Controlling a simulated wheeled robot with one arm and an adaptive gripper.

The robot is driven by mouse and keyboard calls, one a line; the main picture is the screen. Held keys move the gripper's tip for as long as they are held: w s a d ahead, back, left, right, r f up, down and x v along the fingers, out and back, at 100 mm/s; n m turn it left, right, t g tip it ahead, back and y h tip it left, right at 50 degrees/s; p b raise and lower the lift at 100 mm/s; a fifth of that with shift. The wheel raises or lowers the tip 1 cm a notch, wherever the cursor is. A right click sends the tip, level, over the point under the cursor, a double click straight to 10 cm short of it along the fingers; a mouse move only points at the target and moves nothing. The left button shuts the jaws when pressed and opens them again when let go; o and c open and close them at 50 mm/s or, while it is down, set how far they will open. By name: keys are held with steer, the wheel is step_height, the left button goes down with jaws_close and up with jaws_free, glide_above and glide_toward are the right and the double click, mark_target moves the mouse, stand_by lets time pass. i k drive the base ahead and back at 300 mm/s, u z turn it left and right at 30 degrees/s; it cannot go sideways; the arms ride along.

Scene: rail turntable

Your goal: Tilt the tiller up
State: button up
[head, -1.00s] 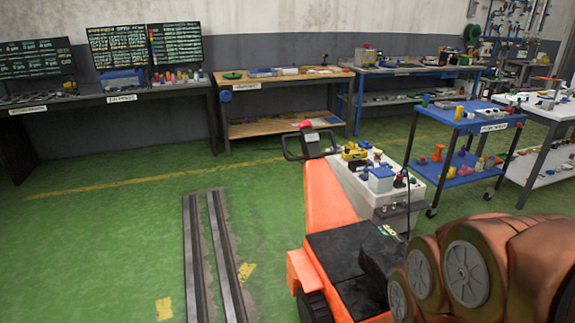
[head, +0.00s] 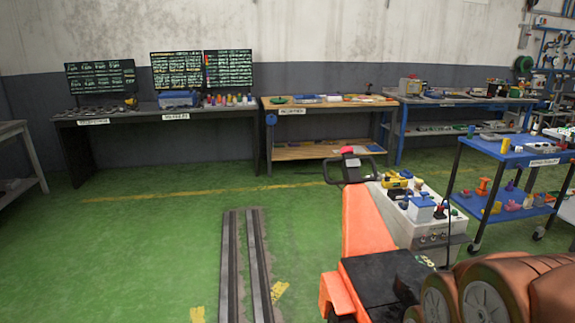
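The tiller is the black loop handle with a red button on top (head: 352,166), at the upper end of an orange sloping body (head: 366,222) in the head view. The handle stands raised above the floor, right of the picture's middle. The orange body runs down to a black deck (head: 385,283) with a dark wheel at its lower left. My gripper is not in view, and nothing is seen touching the handle.
A white box cart (head: 425,232) with small parts stands just right of the tiller. A blue trolley (head: 510,150) is farther right. Two floor rails (head: 231,265) lie to the left on open green floor. Workbenches (head: 160,115) line the back wall.

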mark_target(365, 231)
steer(key=u, duration=0.5)
steer(key=i, duration=1.7)
steer(key=u, duration=0.35)
steer(key=i, duration=1.8)
steer(key=z, duration=0.45)
steer(key=i, duration=1.3)
steer(key=z, duration=0.3)
